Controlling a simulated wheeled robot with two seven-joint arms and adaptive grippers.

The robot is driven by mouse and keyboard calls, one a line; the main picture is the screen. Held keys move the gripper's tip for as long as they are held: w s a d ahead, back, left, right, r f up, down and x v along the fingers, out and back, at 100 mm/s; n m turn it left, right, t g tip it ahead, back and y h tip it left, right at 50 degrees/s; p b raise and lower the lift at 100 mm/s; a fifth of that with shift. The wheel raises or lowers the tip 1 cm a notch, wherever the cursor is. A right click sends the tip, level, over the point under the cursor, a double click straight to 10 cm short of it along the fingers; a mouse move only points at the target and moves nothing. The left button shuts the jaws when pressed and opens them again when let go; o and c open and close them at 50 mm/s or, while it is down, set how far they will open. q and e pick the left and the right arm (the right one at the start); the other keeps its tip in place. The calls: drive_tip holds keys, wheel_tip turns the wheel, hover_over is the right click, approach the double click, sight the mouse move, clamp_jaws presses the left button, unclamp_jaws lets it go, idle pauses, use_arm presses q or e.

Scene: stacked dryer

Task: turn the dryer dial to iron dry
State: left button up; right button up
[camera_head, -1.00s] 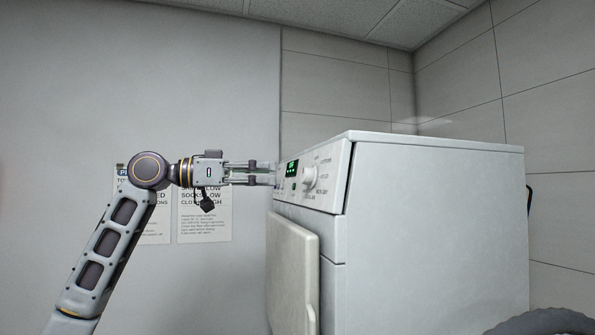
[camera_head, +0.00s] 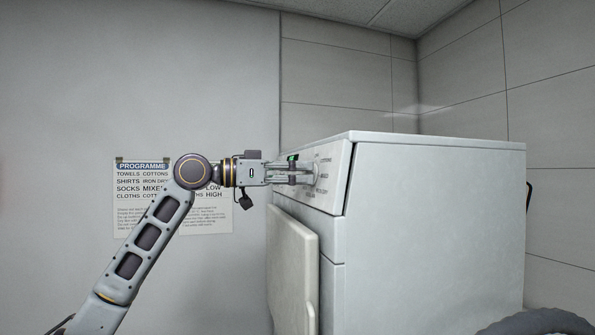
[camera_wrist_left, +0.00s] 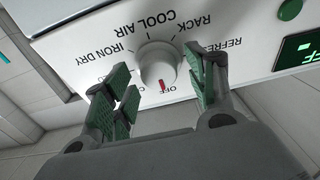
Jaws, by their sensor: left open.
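The white dryer dial (camera_wrist_left: 157,66) shows in the left wrist view, where the picture is upside down. Its red pointer mark (camera_wrist_left: 163,86) is at the OFF label. The IRON DRY label (camera_wrist_left: 96,62) is left of the dial, beside COOL AIR. My left gripper (camera_wrist_left: 160,92) is open, with green-padded fingers on either side of the dial; I cannot tell whether they touch it. In the head view, the left gripper (camera_head: 312,173) is at the front panel of the dryer (camera_head: 435,225), its fingertips largely hiding the dial. My right gripper is not in view.
A green-lit display (camera_wrist_left: 304,56) and a green button (camera_wrist_left: 290,9) are on the panel right of the dial in the wrist view. The pale dryer door (camera_head: 292,265) stands below the panel. A programme notice (camera_head: 143,165) hangs on the wall behind my arm.

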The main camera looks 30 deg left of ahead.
use_arm(q)
drive_tip(key=c, duration=1)
